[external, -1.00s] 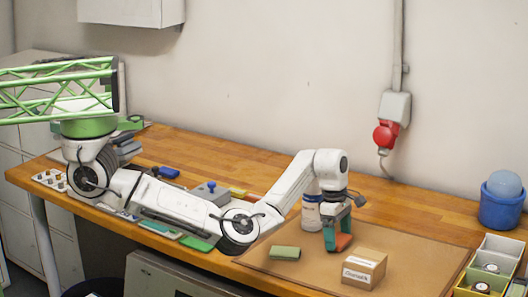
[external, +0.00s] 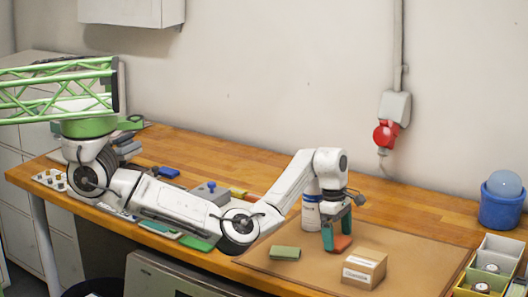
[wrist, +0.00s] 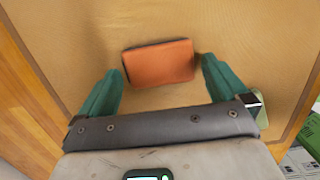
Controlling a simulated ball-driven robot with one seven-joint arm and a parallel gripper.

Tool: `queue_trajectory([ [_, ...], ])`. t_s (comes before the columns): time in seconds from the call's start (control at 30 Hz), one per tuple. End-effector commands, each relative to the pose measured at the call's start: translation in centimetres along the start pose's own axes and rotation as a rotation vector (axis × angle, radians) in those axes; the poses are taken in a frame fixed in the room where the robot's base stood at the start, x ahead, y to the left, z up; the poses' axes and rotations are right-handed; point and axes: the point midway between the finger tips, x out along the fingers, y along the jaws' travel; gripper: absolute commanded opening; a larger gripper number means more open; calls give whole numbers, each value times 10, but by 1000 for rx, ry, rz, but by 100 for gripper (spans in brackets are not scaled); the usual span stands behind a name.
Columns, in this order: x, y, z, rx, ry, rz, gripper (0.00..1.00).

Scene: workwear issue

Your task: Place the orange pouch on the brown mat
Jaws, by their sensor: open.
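The orange pouch (external: 342,243) lies flat on the brown mat (external: 308,277), near the middle of it. In the wrist view the pouch (wrist: 160,63) is fully visible on the mat (wrist: 240,30). My gripper (external: 337,237) is low over the mat with its green fingers on either side of the pouch. In the wrist view my gripper (wrist: 162,68) is open, with a small gap between each finger and the pouch.
A green pouch (external: 285,253) lies on the mat to the left, and a labelled cardboard box (external: 364,268) stands to the right. A white container (external: 311,212) stands behind my gripper. Yellow and green bins (external: 480,285) and a blue tub (external: 501,209) are at the right.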

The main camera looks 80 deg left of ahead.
Motion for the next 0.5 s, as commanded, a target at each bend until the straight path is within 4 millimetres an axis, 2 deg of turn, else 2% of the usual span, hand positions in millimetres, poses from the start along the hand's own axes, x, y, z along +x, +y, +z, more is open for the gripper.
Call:
queue_trajectory([
  [0.3, -68, 1, 1, -2, -3, 3, 100],
  [0.5, -100, 0, 2, 0, -5, 2, 100],
])
